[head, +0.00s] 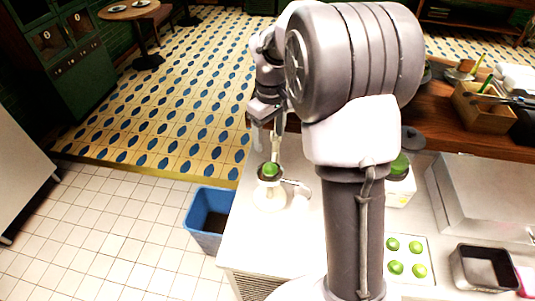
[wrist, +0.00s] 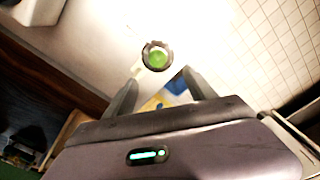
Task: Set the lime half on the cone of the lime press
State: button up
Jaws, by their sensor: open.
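The lime press (head: 270,195) is a pale stand with a side handle, on the white counter near its left edge. A green lime half (head: 271,169) sits on top of it, rounded side up, inside the dark ring of the press head. The lime half also shows in the wrist view (wrist: 157,60), apart from the fingers. My gripper (head: 266,146) is open and empty just above the lime half. In the wrist view its two fingers (wrist: 161,78) stand spread, with nothing between them. The cone is hidden under the lime half.
A white tray (head: 405,281) with several green limes lies right of my arm, beside a dark metal pan (head: 462,268). A blue bin (head: 200,233) stands on the floor left of the counter. A wooden box (head: 485,110) is on the back ledge.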

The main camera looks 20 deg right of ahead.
jog(key=s+a+r+m+t, duration=0.2)
jog(key=s+a+r+m, duration=0.1)
jog(key=s+a+r, duration=0.4)
jog(key=s+a+r+m+t+y, duration=0.1)
jog(key=s+a+r+m, duration=0.1)
jog(key=s, duration=0.7)
jog(key=s+a+r+m+t+y, duration=0.1)
jog(key=s+a+m+t, duration=0.1)
jog(key=s, duration=0.6)
jog(key=a+m, duration=0.1)
jog(key=a, duration=0.1)
jog(key=shift+s+a+r+m+t, duration=0.3)
jog(key=shift+s+a+r, duration=0.05)
jog(key=shift+s+a, duration=0.05)
jog(key=shift+f, duration=0.1)
notch_tip(320, 180, down, 18)
jog(key=b, duration=1.8)
jog(key=shift+f+b, duration=0.2)
jog(key=shift+b, duration=0.2)
